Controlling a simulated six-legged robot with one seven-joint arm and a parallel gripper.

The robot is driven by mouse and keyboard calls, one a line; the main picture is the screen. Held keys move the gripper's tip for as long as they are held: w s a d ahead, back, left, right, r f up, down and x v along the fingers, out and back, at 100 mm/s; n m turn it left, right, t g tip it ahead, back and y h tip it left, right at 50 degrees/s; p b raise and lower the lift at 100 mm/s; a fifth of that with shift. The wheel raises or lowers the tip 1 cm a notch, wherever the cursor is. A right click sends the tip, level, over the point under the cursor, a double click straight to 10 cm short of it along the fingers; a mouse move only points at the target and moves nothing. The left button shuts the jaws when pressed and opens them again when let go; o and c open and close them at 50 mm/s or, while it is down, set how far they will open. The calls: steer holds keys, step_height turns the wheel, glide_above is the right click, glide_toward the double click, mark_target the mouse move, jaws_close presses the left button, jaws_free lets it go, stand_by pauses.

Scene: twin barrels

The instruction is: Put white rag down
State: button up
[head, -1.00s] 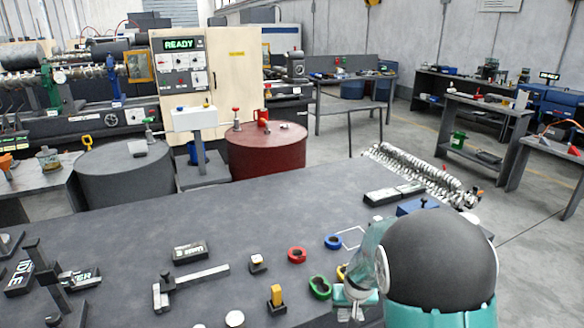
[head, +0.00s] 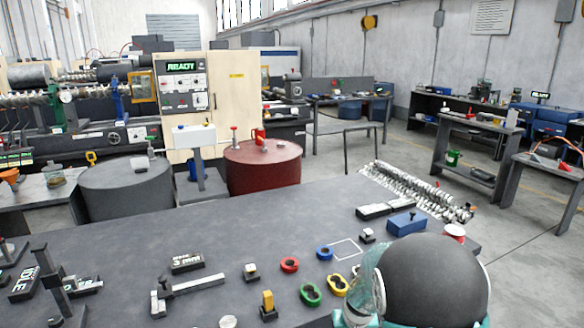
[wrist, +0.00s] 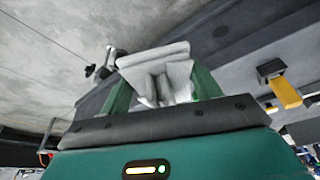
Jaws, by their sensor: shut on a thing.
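The white rag (wrist: 155,52) is bunched between the green fingers of my gripper (wrist: 160,86) in the wrist view. The fingers are shut on it, and part of it stands out above them. In the head view my arm is at the lower right. Its dark round joint covers part of the table, and the gripper end is low at the bottom edge, so I cannot make out the rag there. Two barrels stand beyond the table: a grey barrel (head: 125,196) and a dark red barrel (head: 263,177). A small red item and a red-handled part are on the red barrel's top.
The grey table (head: 235,225) has a bare back half. Toward its front are a red ring (head: 289,265), a blue ring (head: 324,253), a green ring (head: 310,294), a yellow-topped block (head: 268,303) and a white outlined square (head: 345,247). A blue box (head: 407,223) stands near my arm.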

steer(key=x, duration=0.2)
steer(key=s+x, duration=0.1)
steer(key=x, duration=0.2)
steer(key=shift+a+f, duration=0.15)
steer(key=shift+f, duration=0.3)
steer(key=shift+a, duration=0.1)
